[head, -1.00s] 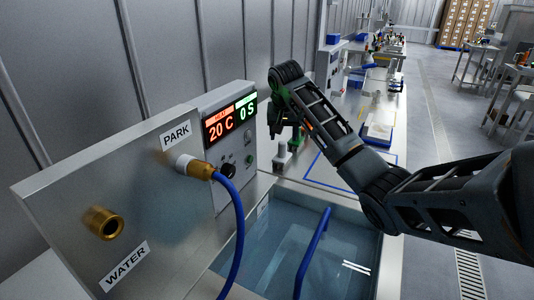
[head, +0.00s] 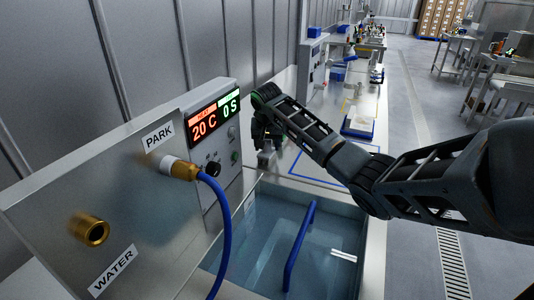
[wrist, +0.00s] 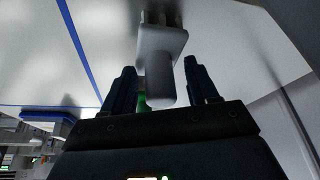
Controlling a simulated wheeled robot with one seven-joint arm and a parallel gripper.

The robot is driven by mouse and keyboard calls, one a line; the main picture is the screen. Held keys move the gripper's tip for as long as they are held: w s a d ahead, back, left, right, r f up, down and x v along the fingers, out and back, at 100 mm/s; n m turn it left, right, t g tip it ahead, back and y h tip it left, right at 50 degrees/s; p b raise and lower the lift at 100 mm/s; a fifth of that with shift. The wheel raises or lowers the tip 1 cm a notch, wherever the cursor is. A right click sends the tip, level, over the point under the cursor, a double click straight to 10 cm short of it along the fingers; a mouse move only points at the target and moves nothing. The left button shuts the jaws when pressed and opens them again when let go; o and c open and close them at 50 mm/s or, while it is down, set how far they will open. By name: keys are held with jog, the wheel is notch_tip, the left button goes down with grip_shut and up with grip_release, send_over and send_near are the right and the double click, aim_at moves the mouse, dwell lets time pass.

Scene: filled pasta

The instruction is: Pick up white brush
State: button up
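A white brush (wrist: 160,50) shows in the wrist view, its pale handle end pointing toward my gripper and its darker, bristle-like end at the top edge. My gripper (wrist: 162,85) is open, with one dark finger on each side of the handle and a visible gap on both sides. A small green piece (wrist: 142,102) shows beside the handle; I cannot tell what it belongs to. In the head view my gripper (head: 266,145) points down at the counter beyond the water tank, with a pale object (head: 265,158) at its fingers, mostly hidden.
A water tank (head: 270,240) with a blue bar (head: 299,245) lies in front. A control box (head: 215,135) with a lit display stands left of my gripper, close to it. A blue hose (head: 225,215) hangs from a brass fitting. A tray (head: 358,127) stands farther along the counter.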

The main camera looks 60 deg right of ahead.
grip_shut()
dwell(0.3)
jog(key=shift+r, duration=0.45)
notch_tip(320, 180, up, 3)
jog(key=shift+f+b, duration=0.15)
jog(key=shift+b, duration=0.25)
jog(key=s+d+r+b, duration=0.2)
jog(key=s+d+r, duration=0.5)
jog(key=s, duration=0.1)
jog(key=shift+s+d+r, duration=0.25)
jog(key=shift+s+d, duration=0.15)
jog(key=c, duration=0.5)
grip_release()
jog(key=c, duration=0.4)
